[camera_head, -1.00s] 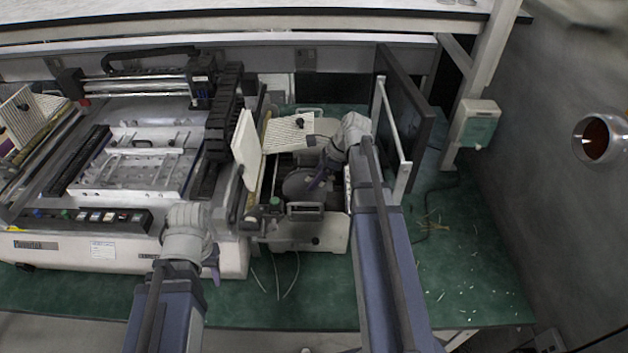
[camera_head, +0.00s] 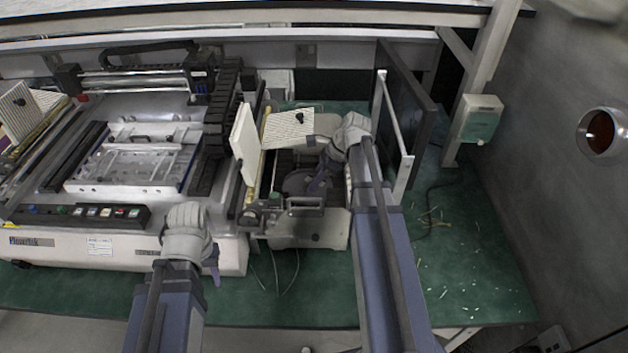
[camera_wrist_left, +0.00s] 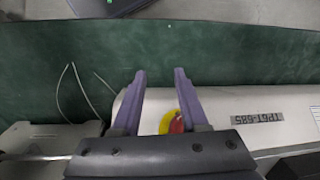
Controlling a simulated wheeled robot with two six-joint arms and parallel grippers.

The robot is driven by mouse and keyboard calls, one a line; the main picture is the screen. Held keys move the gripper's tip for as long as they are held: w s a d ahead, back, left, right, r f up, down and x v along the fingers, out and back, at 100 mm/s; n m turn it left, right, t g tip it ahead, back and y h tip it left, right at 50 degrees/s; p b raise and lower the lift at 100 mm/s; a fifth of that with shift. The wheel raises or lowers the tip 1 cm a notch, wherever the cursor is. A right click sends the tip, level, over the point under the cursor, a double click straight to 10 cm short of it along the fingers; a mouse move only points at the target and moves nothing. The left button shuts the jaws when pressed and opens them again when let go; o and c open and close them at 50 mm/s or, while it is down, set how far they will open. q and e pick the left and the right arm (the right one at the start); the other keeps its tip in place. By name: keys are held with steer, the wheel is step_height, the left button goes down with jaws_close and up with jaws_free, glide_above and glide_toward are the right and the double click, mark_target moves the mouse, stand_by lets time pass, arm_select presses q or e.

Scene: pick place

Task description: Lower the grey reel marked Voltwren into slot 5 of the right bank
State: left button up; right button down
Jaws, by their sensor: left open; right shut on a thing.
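The grey reel (camera_head: 296,182) is a dark grey disc in the right bank (camera_head: 318,232), just behind its front handle. Its lower part is hidden, and I cannot read its marking or the slot numbers. My right gripper (camera_head: 318,181), with purple fingers, is shut on the reel's right side. Whether the reel touches the slot floor cannot be told. My left gripper (camera_head: 214,268) hangs in front of the machine's front panel, empty. In the left wrist view its two purple fingers (camera_wrist_left: 160,76) are apart, with nothing between the tips.
A white ribbed panel (camera_head: 288,128) stands behind the reel and a pale upright plate (camera_head: 244,145) is to its left. A dark screen with a metal frame (camera_head: 393,135) stands right of my right arm.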

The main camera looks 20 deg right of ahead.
steer(key=c, duration=0.7)
jaws_free()
steer(key=shift+o, duration=0.5)
steer(key=shift+o, duration=1.2)
steer(key=shift+r, duration=0.2)
step_height(320, 180, up, 8)
steer(key=p, duration=0.8)
steer(key=shift+f, duration=0.1)
